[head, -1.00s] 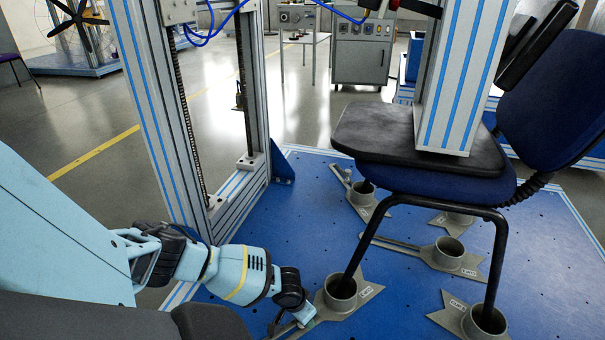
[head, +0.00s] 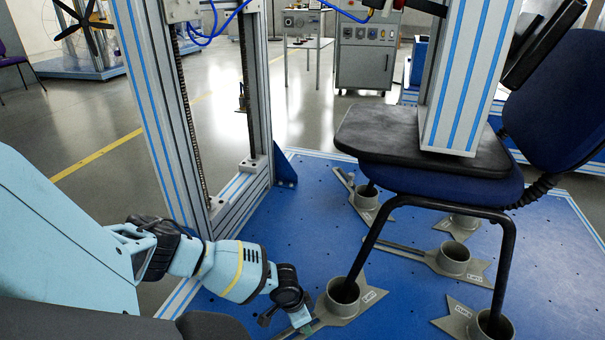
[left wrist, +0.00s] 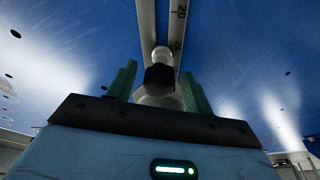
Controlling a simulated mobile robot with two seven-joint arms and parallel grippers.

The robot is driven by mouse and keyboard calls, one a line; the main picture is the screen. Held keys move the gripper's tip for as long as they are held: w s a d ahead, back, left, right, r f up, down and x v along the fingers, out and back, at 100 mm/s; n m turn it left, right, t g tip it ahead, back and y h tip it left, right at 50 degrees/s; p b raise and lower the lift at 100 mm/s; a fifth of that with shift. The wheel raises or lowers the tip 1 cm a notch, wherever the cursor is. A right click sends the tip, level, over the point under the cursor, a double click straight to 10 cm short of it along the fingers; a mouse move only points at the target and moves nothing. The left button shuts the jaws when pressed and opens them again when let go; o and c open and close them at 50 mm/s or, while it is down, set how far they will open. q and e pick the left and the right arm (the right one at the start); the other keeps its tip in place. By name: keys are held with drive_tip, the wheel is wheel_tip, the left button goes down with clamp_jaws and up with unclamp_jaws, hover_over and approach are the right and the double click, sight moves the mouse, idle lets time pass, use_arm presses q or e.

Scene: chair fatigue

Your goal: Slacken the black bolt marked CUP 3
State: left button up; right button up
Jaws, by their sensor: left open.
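My left gripper (head: 300,324) is low over the blue platform, next to the grey cup (head: 343,297) around the chair's near left leg. In the left wrist view its two green fingers (left wrist: 158,88) are open. A small black bolt (left wrist: 159,77) sits between them, with pale round parts above and below it. I cannot tell if the fingers touch it. In the head view the gripper hides the bolt. The cup's plate carries a label (head: 370,297) too small to read. My right gripper is not in view.
A blue office chair (head: 440,185) stands over the platform (head: 290,230), its legs in grey cups. Another cup (head: 490,325) is at the lower right. A metal upright frame (head: 160,110) rises behind my left arm. A slotted bar with numbers (left wrist: 177,20) runs past the bolt.

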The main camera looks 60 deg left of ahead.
use_arm(q)
drive_tip(key=shift+m+b, duration=0.7)
drive_tip(key=shift+m+h, duration=0.5)
drive_tip(key=shift+m, duration=0.8)
